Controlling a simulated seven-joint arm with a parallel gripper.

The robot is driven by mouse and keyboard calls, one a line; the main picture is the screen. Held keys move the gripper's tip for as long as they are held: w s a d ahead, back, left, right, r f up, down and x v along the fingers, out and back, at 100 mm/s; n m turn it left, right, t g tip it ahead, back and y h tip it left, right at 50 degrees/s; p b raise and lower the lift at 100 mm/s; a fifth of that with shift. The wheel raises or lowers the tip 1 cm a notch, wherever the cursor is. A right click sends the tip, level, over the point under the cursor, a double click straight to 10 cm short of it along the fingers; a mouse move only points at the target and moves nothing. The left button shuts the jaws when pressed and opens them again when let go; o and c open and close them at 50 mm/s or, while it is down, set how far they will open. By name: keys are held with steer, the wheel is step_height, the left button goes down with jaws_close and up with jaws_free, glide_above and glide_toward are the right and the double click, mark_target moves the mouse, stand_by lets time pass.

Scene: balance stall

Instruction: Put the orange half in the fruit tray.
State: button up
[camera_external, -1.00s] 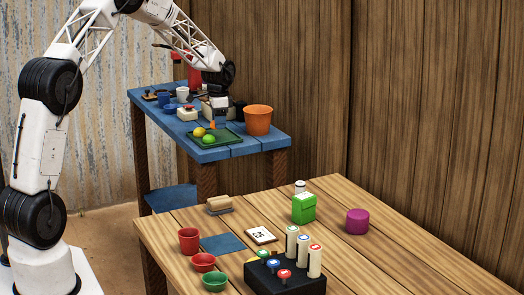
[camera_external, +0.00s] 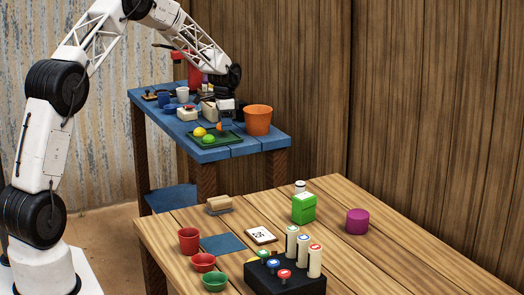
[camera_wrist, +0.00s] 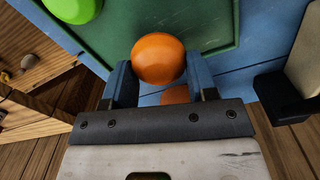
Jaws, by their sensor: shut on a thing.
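The orange half (camera_wrist: 158,58) is between the two fingers of my gripper (camera_wrist: 160,78) in the wrist view, with its rounded orange side showing. My gripper is shut on it. In the external view the orange half (camera_external: 219,126) hangs under my gripper (camera_external: 223,119) at the far part of the green fruit tray (camera_external: 229,140). The tray's green floor and edge (camera_wrist: 214,22) show beyond the orange half in the wrist view. I cannot tell whether the orange half touches the tray. A yellow fruit (camera_external: 199,132) and a green fruit (camera_external: 208,139) lie in the tray's left part.
The tray is on a blue table (camera_external: 215,154). An orange bucket (camera_external: 258,121) stands right of the tray. A wooden table (camera_external: 170,225) with several objects is in front.

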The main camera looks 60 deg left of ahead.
steer(key=shift+f, duration=1.05)
steer(key=shift+f, duration=0.15)
steer(key=o, duration=0.9)
step_height(320, 180, up, 12)
steer(key=shift+r, duration=0.2)
stand_by(0.4)
